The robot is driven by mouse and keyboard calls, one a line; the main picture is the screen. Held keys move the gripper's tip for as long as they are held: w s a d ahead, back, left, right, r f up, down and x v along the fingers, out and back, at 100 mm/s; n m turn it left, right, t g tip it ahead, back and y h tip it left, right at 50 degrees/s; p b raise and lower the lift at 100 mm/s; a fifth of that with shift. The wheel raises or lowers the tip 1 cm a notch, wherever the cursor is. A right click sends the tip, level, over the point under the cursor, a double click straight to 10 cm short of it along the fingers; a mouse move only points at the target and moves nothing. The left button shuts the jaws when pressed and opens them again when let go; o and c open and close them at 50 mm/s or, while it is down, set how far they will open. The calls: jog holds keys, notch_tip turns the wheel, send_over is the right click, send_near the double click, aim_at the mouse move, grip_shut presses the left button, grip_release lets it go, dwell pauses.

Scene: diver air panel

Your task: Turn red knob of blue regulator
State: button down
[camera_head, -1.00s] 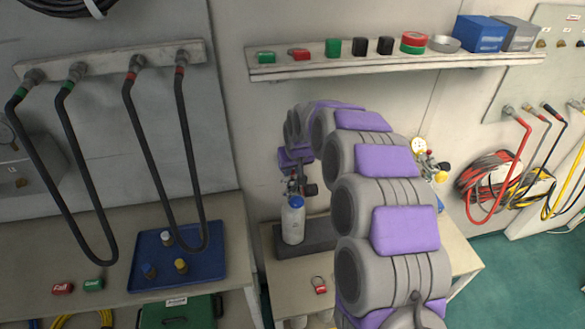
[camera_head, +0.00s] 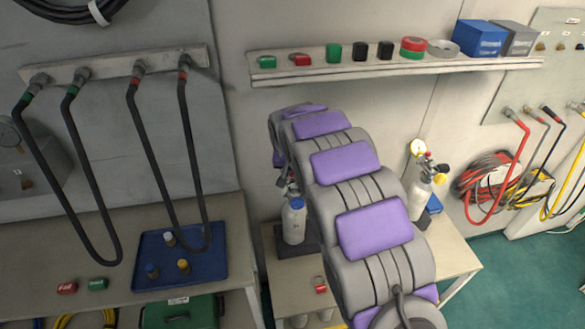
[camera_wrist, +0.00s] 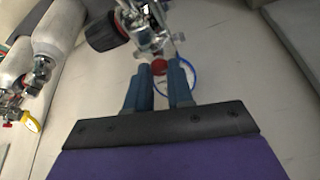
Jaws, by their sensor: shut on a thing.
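In the wrist view, the red knob (camera_wrist: 159,67) sits between the two blue-grey fingertips of my gripper (camera_wrist: 158,77), which is shut on it. The metal regulator body (camera_wrist: 150,38) is just beyond the knob. A blue ring (camera_wrist: 194,83), which looks like a gauge rim, is partly behind the right finger. A black round knob (camera_wrist: 103,32) is at upper left. In the head view, the white bottle with a blue top (camera_head: 294,221) stands behind the table's front edge. My arm hides my gripper and most of the regulator there.
Another cylinder (camera_head: 420,197) with a yellow gauge (camera_head: 417,148) stands right of my arm. A small red item (camera_head: 320,285) lies on the table near the front. A shelf (camera_head: 400,61) with several small parts runs above. A blue tray (camera_head: 215,278) is at left.

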jog(key=m, duration=0.2)
jog(key=m+h+b, duration=0.1)
jog(key=m+h, duration=0.1)
jog(key=m, duration=0.1)
jog(key=shift+w+a+f+m, duration=0.1)
jog(key=shift+a+f+m, duration=0.05)
jog(key=shift+a+m, duration=0.15)
jog(key=m+b, duration=0.1)
jog(key=m, duration=0.1)
jog(key=m+g+h, duration=0.1)
jog(key=m, duration=0.1)
jog(key=shift+w+a+m+g+b, duration=0.2)
jog(key=shift+m+g+b, duration=0.1)
jog(key=shift+b, duration=0.1)
jog(key=m+h, duration=0.1)
jog(key=m, duration=0.1)
jog(key=shift+w+a+m+g, duration=0.1)
jog(key=shift+m+g, duration=0.2)
jog(key=shift+g, duration=0.1)
jog(key=shift+w+m+g+h+p, duration=0.15)
jog(key=shift+m+g+p, duration=0.35)
jog(key=shift+m, duration=0.5)
jog(key=shift+s+m+g+h+p, duration=0.15)
jog(key=shift+m+g+p, duration=0.15)
jog(key=shift+m+p, duration=0.5)
jog(key=shift+w+r+m, duration=0.2)
jog(key=shift+m, duration=0.2)
jog(key=c, duration=1)
grip_release()
